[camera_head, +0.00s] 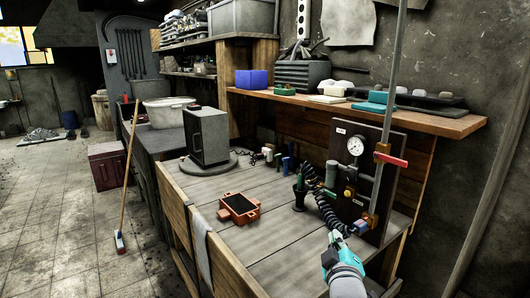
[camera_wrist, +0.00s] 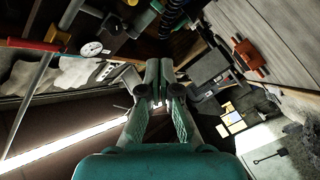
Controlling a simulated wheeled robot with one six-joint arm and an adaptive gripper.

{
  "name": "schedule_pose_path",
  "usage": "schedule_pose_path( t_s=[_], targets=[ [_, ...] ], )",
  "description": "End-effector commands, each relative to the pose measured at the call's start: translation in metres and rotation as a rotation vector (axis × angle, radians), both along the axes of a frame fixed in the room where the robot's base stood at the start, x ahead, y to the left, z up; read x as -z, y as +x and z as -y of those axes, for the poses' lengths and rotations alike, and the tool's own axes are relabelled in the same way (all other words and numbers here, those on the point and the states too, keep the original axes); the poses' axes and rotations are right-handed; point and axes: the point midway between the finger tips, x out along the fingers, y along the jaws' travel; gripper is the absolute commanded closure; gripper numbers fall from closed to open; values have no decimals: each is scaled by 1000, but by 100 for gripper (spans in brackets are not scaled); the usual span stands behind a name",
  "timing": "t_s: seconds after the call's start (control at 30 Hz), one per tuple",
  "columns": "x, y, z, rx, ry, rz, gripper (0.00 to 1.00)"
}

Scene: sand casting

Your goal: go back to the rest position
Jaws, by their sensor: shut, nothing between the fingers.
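My gripper (camera_wrist: 159,75) is shut and empty in the wrist view, its two fingers together and pointing up the picture from the teal body. In the head view the teal part of my arm's end shows at the lower right, above the front right of the workbench (camera_head: 275,270) and in front of the gauge panel (camera_head: 338,160). The gripper touches nothing that I can see. How the fingers stand is hard to tell in the head view.
A red-orange moulding box (camera_head: 239,208) with dark filling lies on the bench; it also shows in the wrist view (camera_wrist: 249,55). A black coiled hose (camera_head: 330,213), a metal post with a red handle (camera_head: 391,160) and a pressure gauge (camera_head: 355,146) are close to my arm. The front bench boards are clear.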

Motion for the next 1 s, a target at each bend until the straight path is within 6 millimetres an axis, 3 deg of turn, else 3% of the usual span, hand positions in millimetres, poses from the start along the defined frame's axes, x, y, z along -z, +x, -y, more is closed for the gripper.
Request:
schedule_pose_path(
  t_s=[0.37,0.57,0.77,1.0],
  targets=[
    [41,-21,1,-16,34,-13,100],
    [74,-43,2,-30,70,-21,100],
    [124,-84,3,-50,132,-39,100],
    [183,-153,5,-73,237,-61,100]
  ],
)
